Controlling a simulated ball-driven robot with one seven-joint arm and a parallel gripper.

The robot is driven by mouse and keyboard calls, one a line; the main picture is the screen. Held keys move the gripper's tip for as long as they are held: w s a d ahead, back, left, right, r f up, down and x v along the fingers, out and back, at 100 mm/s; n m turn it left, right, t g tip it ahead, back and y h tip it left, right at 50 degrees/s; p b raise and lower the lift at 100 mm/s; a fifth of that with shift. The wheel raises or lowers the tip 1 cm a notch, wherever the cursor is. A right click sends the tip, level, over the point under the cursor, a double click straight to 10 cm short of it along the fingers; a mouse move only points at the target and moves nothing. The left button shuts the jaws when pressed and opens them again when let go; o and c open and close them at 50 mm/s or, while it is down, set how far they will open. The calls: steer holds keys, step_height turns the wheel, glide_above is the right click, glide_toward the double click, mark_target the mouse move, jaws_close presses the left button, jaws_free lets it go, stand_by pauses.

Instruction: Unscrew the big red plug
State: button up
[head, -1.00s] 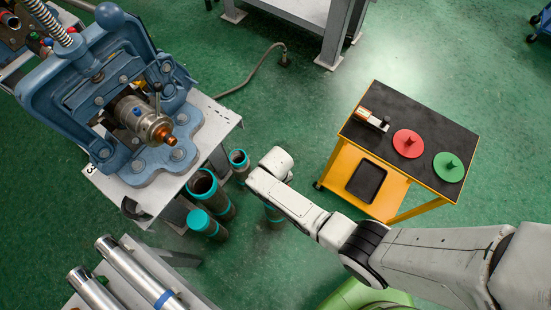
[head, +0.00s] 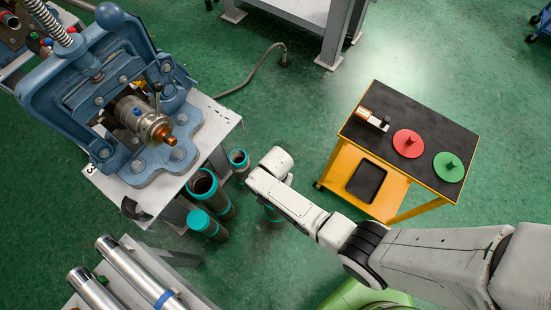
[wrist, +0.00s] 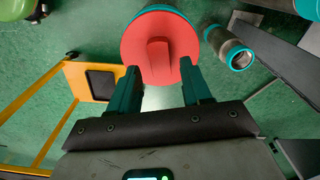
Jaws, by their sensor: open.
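The big red plug (wrist: 158,47) is a round red disc with a raised flat grip across its middle. In the wrist view it sits at the end of a pipe whose teal edge shows behind it. My gripper (wrist: 158,72) is open, with its two dark green fingers apart below the plug in the picture. The raised grip lies just beyond the fingertips, roughly centred between them. I cannot tell whether anything touches. In the head view my arm hides the plug and the gripper.
Several teal-ended pipes (head: 203,184) stand beside the bench with a blue vise (head: 150,150). A yellow cart (head: 395,195) holds a smaller-looking red disc (head: 408,143), a green disc (head: 448,168) and a small orange-and-white tool (head: 374,119). Green floor lies clear between them.

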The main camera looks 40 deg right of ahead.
steer(key=shift+f+b, duration=1.05)
steer(key=shift+f, duration=0.1)
jaws_close()
steer(key=n, duration=0.4)
steer(key=shift+r+n, duration=0.1)
steer(key=shift+n, duration=0.2)
steer(key=n, duration=0.3)
steer(key=shift+n+p, duration=0.3)
steer(key=shift+p, duration=0.05)
steer(key=n, duration=0.6)
